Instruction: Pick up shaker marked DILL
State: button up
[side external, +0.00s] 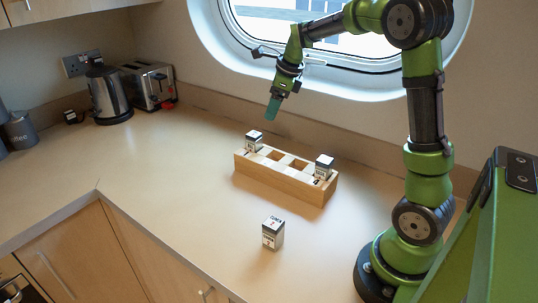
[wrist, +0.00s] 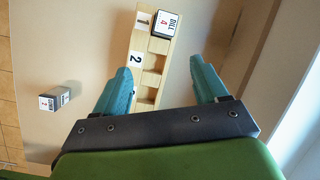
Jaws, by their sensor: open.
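The shaker marked DILL (wrist: 166,24) has a white top with the name and a red figure. It sits in the end slot of the wooden rack, beside the number 1, at the top of the wrist view. By the layout, it is the shaker at the rack's left end (side external: 254,141) in the side view. My gripper (side external: 273,108) hangs above and behind that end, apart from the shaker. In the wrist view my gripper (wrist: 158,72) is open, with nothing between its teal fingers.
The wooden rack (side external: 285,180) holds another shaker (side external: 324,167) at its right end, with empty slots between. A loose shaker (side external: 272,233) stands on the counter in front. A kettle (side external: 108,95) and toaster (side external: 150,86) stand far left. The wall and porthole are behind.

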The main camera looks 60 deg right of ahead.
jog(key=m, duration=0.5)
send_near(255, 134)
jog(key=x, duration=0.5)
jog(key=shift+s+f, duration=0.25)
jog(key=shift+f, duration=0.2)
jog(key=shift+w+x, duration=0.15)
jog(key=shift+x, duration=1.35)
jog(key=shift+w+x, duration=0.15)
jog(key=shift+x, duration=1.35)
jog(key=shift+r, duration=0.1)
jog(key=shift+s, duration=0.1)
jog(key=shift+c, duration=0.3)
jog(key=c, duration=1)
jog(key=shift+r, duration=0.15)
